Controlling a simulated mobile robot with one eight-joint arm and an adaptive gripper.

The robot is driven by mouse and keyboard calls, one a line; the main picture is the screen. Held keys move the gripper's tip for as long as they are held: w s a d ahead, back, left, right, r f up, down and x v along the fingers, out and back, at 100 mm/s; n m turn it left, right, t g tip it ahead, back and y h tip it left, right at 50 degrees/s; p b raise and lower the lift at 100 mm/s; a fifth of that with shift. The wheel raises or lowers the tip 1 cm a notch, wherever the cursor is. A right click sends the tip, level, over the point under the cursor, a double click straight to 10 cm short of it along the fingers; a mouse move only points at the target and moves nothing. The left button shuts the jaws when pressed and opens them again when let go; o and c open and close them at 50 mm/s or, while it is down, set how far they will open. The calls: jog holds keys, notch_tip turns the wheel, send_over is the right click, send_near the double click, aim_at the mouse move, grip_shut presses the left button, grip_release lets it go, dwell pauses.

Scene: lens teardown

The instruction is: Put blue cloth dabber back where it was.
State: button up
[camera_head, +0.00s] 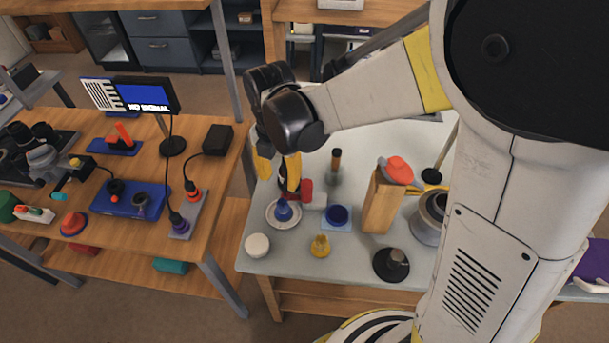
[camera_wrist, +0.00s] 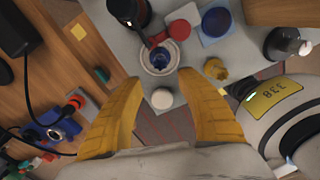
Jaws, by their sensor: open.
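The blue cloth dabber (camera_head: 283,210) stands in a round white dish (camera_head: 270,219) near the left side of the pale grey table. In the wrist view the dabber (camera_wrist: 160,58) and its dish (camera_wrist: 174,66) lie beyond my fingertips, partly overlapped by a dark object. My gripper (camera_head: 278,175) is above the dish area, pointing down. Its two yellow fingers are spread, with nothing between them in the wrist view (camera_wrist: 160,82). A blue round cup (camera_head: 337,214) sits on a light blue square pad (camera_head: 328,228) to the right of the dish.
A white round puck (camera_head: 257,245), a small yellow piece (camera_head: 320,246) and a black-based object (camera_head: 391,265) stand along the front. A wooden block with a red top (camera_head: 383,200) stands to the right. A red cylinder (camera_wrist: 180,29) is close to the dish. A wooden bench (camera_head: 215,240) is at left.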

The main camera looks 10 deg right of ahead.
jog(key=s+d+r+m+t, duration=0.3)
jog(key=s+d+r+m, duration=0.2)
jog(key=m, duration=0.9)
jog(key=s+d+r+m+t, duration=0.4)
jog(key=d+m, duration=0.4)
jog(key=m, duration=0.6)
notch_tip(320, 180, up, 3)
jog(key=shift+s+d+f+m, duration=0.1)
jog(key=shift+s+d+m, duration=0.2)
jog(key=shift+s, duration=0.6)
